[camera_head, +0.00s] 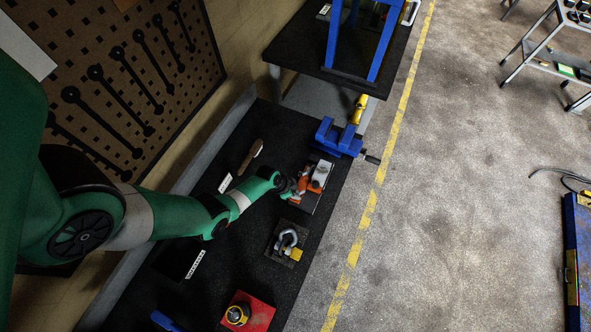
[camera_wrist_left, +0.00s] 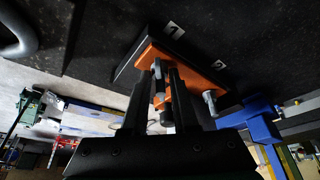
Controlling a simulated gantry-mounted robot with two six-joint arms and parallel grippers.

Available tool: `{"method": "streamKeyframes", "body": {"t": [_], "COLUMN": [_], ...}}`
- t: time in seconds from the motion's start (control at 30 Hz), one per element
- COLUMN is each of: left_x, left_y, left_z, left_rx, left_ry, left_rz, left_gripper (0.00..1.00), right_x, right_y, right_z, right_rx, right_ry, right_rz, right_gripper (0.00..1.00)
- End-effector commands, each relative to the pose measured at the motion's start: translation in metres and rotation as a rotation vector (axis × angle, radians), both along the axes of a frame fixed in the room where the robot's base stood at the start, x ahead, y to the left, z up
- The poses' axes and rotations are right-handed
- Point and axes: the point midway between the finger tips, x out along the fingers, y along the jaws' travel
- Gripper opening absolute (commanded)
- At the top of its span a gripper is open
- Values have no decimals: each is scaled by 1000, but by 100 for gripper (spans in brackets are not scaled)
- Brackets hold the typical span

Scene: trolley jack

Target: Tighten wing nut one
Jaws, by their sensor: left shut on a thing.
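An orange fixture (camera_head: 303,184) with grey metal parts sits on a dark base on the bench. In the left wrist view its orange plate (camera_wrist_left: 188,62) shows beside white labels 1 (camera_wrist_left: 174,30) and 2 (camera_wrist_left: 219,65). My left gripper (camera_head: 295,188) is at the fixture. In the left wrist view its black fingers (camera_wrist_left: 165,85) are closed around a small grey part near label 1, which I take as wing nut one (camera_wrist_left: 157,70); its wings are mostly hidden. A grey stud (camera_wrist_left: 209,100) stands apart near label 2. My right gripper is not in view.
A blue vise (camera_head: 338,137) stands just beyond the fixture. A grey shackle-like part (camera_head: 287,240) on a plate and a red plate with a yellow part (camera_head: 240,313) lie nearer. A brown-handled tool (camera_head: 250,156) lies to the left. A tool pegboard (camera_head: 120,75) is at left.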

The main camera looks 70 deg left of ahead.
Motion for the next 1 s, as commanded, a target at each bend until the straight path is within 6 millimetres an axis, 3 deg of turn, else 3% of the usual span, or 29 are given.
{"method": "streamKeyframes", "body": {"t": [0.17,0.57,1.0], "left_x": [1,2,4], "left_y": [3,5,7], "left_z": [-3,1,-3], "left_rx": [0,-1,1], "left_ry": [-2,0,-1], "left_rz": [-165,-548,-941], "left_gripper": [0,0,0], "right_x": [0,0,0], "right_y": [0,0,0], "right_z": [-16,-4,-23], "right_rx": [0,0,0], "right_ry": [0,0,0], "right_rz": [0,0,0], "right_gripper": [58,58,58]}}
